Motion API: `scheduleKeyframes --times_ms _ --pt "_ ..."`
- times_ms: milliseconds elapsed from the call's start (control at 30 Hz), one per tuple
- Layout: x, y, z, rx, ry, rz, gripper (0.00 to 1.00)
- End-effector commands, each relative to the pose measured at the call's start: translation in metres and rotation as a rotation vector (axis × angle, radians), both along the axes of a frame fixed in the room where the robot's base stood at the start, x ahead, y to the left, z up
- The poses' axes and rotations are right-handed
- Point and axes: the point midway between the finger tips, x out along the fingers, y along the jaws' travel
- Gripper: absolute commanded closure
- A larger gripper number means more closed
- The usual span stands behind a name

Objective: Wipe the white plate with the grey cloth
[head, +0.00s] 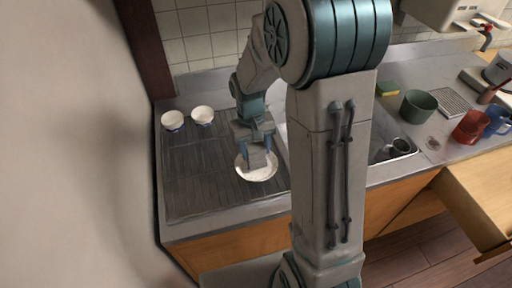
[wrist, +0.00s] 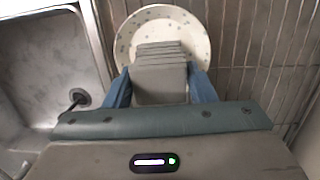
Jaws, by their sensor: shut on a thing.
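The white plate (head: 264,174) lies on the dark ribbed drainboard left of the sink. It also shows in the wrist view (wrist: 190,23), round with small specks near its rim. The grey cloth (wrist: 160,80) is a folded block between the two blue fingers of my gripper (wrist: 160,90). My gripper is shut on it. The cloth's far end overlaps the plate in the wrist view. In the head view my gripper (head: 258,160) points down over the plate. I cannot tell whether the cloth touches the plate's surface.
Two white bowls (head: 173,121) (head: 203,115) stand at the drainboard's back left. The sink (wrist: 50,60) is right beside the plate in the head view, partly hidden by my arm. A green pot (head: 418,107), a red container (head: 471,127) and a blue one stand on the right counter. The front drainboard (head: 205,195) is clear.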

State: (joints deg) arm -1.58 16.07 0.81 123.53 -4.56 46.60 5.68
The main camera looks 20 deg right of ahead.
Motion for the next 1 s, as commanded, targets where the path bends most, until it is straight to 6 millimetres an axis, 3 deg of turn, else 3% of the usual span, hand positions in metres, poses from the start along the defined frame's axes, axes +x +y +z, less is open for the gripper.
scheduleKeyframes --times_ms 1000 --pt "0.000 0.000 -0.013 0.000 0.000 0.000 0.68"
